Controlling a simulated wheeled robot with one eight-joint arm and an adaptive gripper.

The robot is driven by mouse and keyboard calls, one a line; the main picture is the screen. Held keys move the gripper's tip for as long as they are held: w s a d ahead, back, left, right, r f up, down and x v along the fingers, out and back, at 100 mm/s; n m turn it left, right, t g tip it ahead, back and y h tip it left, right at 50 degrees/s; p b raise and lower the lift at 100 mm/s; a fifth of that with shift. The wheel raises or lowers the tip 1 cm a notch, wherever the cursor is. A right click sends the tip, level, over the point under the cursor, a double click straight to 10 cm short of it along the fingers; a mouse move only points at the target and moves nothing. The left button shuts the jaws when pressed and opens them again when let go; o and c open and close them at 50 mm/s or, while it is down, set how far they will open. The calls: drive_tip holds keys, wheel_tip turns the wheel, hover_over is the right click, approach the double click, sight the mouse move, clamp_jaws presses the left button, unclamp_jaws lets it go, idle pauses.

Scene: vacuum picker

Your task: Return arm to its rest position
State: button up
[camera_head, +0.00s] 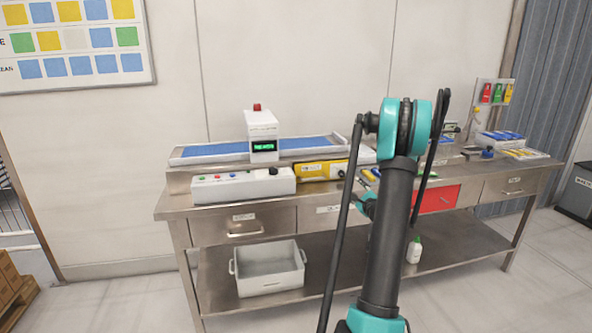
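My arm, dark grey with teal joints, rises from the bottom of the head view and stands in front of the workbench, right of the picture's middle. Its upper teal joint is at the top of the upright link, level with the wall behind the bench. A black cable or hose hangs down along its left side. I cannot make out my gripper's fingers, nor anything held. The arm hides part of the bench top and part of the drawers.
A steel workbench (225,211) with a lower shelf runs along the wall. On it stand a white device with a green display (263,147), a white control box (243,186) and a yellow box (312,171). A grey bin (270,281) sits on the shelf. Floor in front is clear.

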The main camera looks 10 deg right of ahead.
drive_tip(key=s+a+n+g+y, duration=0.1)
drive_tip(key=s+a+n+g, duration=0.1)
drive_tip(key=s+a+n, duration=0.45)
drive_tip(key=s+a+n+g+y, duration=0.2)
drive_tip(key=a+n+g, duration=0.1)
drive_tip(key=a, duration=0.6)
drive_tip(key=s+a+n+g+y, duration=0.1)
drive_tip(key=s+a+n+g, duration=0.1)
drive_tip(key=s+a+n, duration=0.45)
drive_tip(key=s+a+f+n+g+h, duration=0.1)
drive_tip(key=s+f+n+g+h, duration=0.1)
drive_tip(key=s, duration=1)
drive_tip(key=s+a+f+n+g+h, duration=0.2)
drive_tip(key=s+f+n+g, duration=0.2)
drive_tip(key=s, duration=0.8)
wheel_tip(320, 180, down, 3)
drive_tip(key=n, duration=0.4)
drive_tip(key=shift+g+h, duration=0.3)
drive_tip(key=shift+g, duration=0.1)
drive_tip(key=shift+r, duration=0.1)
